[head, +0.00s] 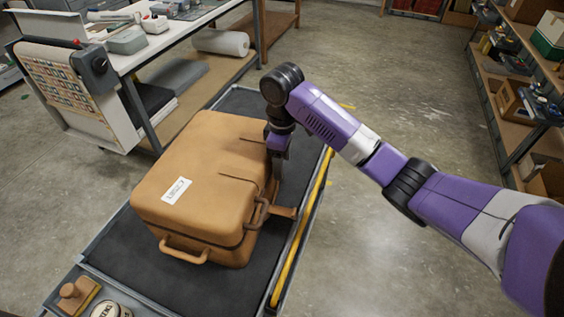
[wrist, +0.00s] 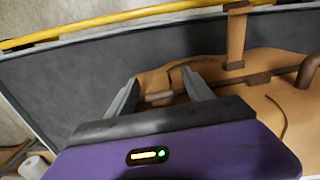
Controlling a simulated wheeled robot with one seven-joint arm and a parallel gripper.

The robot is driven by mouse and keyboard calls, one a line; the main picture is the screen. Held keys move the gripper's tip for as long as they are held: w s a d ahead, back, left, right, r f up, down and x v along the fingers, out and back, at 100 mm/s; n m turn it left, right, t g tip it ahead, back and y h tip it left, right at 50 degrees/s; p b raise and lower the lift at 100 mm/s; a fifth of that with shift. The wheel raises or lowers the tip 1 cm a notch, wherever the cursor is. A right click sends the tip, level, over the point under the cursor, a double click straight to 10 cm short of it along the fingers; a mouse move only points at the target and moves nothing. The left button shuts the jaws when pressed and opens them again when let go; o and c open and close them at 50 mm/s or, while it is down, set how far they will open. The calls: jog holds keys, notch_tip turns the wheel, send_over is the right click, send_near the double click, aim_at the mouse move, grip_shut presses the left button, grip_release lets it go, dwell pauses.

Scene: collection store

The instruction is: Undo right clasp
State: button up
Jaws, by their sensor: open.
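A tan leather case (head: 200,165) lies flat on the dark cart bed. On its right side are a curved handle (head: 263,212) and a strap (head: 286,212) that sticks out from the case, away from its wall. In the wrist view this strap (wrist: 236,38) reaches over the dark bed. My gripper (head: 276,172) points down at the far part of that same side. In the wrist view my gripper (wrist: 160,78) is open, its fingers on either side of a small brown clasp (wrist: 159,98). I cannot tell whether they touch it. My gripper hides this clasp in the head view.
The cart (head: 230,290) has a yellow rail (head: 299,242) along its right edge, close to the case. A stamp-like block (head: 75,292) and a round tin stand at the front. A workbench is at left, shelves at right. The floor between is clear.

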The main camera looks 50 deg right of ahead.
jog(key=shift+f, duration=0.15)
grip_shut()
